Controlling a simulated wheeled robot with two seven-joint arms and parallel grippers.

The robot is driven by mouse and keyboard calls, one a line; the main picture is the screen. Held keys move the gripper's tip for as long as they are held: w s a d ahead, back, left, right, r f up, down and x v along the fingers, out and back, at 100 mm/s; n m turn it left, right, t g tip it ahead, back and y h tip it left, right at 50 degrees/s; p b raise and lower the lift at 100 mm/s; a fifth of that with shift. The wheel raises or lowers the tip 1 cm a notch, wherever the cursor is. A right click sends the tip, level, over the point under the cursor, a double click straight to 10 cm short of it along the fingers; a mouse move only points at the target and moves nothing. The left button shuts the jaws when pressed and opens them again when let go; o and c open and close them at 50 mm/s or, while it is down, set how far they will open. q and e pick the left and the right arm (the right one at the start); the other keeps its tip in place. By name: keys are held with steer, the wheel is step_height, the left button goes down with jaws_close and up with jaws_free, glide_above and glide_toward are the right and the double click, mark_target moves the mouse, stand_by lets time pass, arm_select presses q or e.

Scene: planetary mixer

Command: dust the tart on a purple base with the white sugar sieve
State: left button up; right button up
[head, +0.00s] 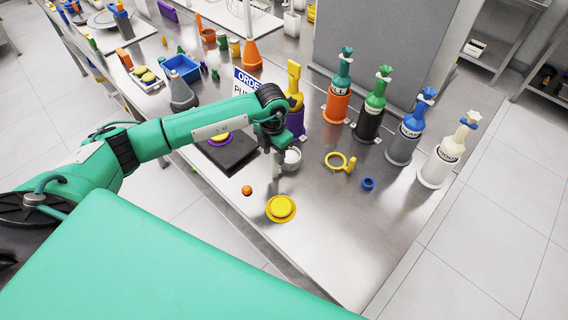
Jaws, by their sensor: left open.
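A tart with a yellow top and purple base (220,138) sits on a dark square slab (232,155), partly hidden behind my left arm. A small white round thing, probably the sugar sieve (293,158), is on the steel table just right of my left gripper's fingers. My left gripper (277,170) is open and points down beside it. I cannot tell whether a finger touches it. My right gripper is not in view.
A yellow tart on a yellow base (281,208) and a small orange ball (247,190) lie near the front edge. A yellow ring with a handle (341,162), a blue ring (368,184) and several bottles, including a white one (442,160), stand right. Bare table lies front right.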

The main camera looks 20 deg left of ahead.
arm_select(q)
steer(key=c, duration=0.8)
steer(key=shift+r+p, duration=0.5)
steer(key=shift+r, duration=0.45)
steer(key=shift+c, duration=0.2)
steer(key=shift+r, duration=0.3)
steer(key=shift+r+p, duration=0.75)
steer(key=shift+r, duration=0.65)
steer(key=shift+r, duration=0.2)
steer(key=shift+r+p, duration=0.6)
steer(key=shift+r, duration=0.9)
